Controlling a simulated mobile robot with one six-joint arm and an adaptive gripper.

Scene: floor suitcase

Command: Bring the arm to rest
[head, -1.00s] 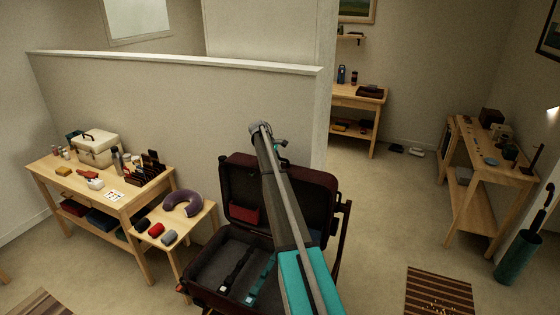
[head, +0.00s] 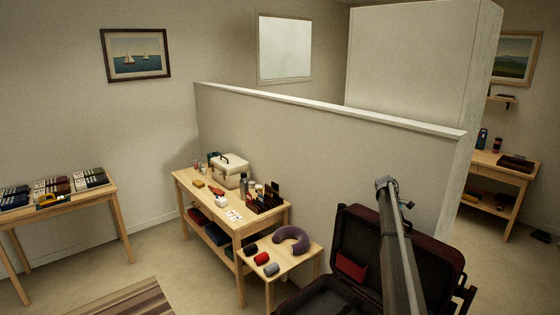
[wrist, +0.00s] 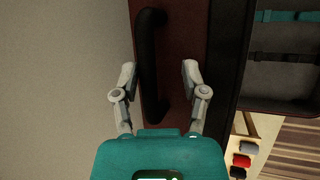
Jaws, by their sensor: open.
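My arm (head: 398,255) stretches up and across the open suitcase (head: 440,255) in the head view; my gripper is not clearly visible there. In the wrist view my gripper (wrist: 158,78) is open, its two pale fingers apart with nothing held. The suitcase's dark maroon side (wrist: 178,35) lies beyond the fingers, with a black handle (wrist: 150,60) showing between them. I cannot tell how far the handle is from the fingertips. Teal and black straps (wrist: 285,57) show inside the suitcase at the right. My arm hides part of the suitcase in the head view.
A small side table (head: 290,262) with a purple neck pillow (head: 291,236) and rolled items stands left of the suitcase. Behind it is a wooden table (head: 240,222) with a cream case. A low partition wall (head: 330,150) runs behind. Open floor lies left, with a striped rug (head: 125,302).

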